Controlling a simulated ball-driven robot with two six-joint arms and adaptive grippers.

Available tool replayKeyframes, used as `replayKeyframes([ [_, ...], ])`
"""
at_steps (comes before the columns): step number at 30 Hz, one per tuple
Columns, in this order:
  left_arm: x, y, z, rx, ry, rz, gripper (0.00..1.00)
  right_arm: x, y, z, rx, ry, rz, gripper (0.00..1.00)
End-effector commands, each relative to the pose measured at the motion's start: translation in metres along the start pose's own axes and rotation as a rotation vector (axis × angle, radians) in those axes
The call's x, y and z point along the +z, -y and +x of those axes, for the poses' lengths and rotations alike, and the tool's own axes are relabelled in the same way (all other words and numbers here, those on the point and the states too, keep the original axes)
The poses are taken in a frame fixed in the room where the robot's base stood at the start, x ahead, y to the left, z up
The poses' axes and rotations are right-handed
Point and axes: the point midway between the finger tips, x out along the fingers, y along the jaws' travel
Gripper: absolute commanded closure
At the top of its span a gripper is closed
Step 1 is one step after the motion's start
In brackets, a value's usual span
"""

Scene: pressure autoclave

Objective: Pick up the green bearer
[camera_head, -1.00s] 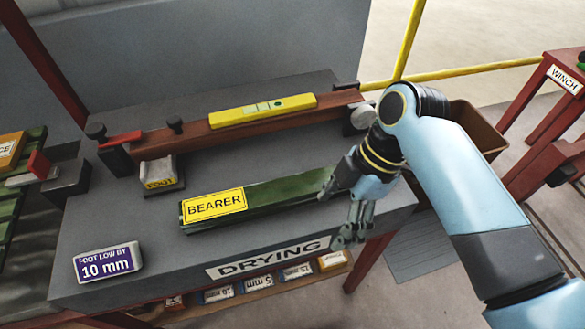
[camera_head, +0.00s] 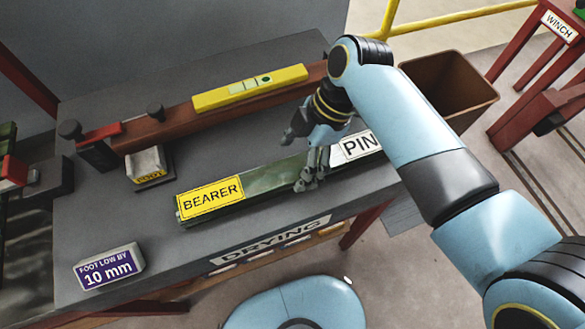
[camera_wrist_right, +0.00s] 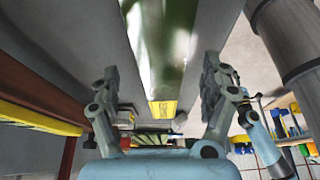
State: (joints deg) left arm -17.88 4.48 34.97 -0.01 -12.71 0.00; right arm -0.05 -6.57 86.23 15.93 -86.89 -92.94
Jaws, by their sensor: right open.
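The green bearer (camera_head: 262,178) lies flat on the grey bench. Its left end has a yellow BEARER label and its right end a white label reading PIN, partly hidden by my arm. My right gripper (camera_head: 297,162) is open over the bearer's middle, with one finger towards its far side and one towards its near side. In the right wrist view, the green bearer (camera_wrist_right: 163,40) runs between the spread fingers of the gripper (camera_wrist_right: 162,72), with a gap on both sides. I cannot tell how far down the fingertips reach. My left gripper is out of view.
A red-brown beam (camera_head: 180,132) with a yellow level (camera_head: 250,88) lies behind the bearer.

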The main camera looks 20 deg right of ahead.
Motion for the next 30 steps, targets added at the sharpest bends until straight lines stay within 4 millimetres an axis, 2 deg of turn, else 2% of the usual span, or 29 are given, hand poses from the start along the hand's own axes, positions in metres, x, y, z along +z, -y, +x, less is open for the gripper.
replayKeyframes([
  [3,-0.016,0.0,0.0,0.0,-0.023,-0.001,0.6,0.002,0.001,0.02,-0.003,-0.001,0.001,0.2],
  [6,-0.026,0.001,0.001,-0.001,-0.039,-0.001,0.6,0.002,0.001,0.031,-0.002,-0.001,0.001,0.2],
  [14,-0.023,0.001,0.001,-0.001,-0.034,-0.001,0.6,0.002,0.001,0.035,0.0,0.0,0.0,0.2],
  [21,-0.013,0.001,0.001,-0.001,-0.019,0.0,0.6,0.002,0.001,0.035,-0.001,0.0,0.001,0.49],
  [30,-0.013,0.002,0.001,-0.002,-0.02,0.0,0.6,0.002,0.001,0.035,-0.001,0.0,0.001,0.88],
])
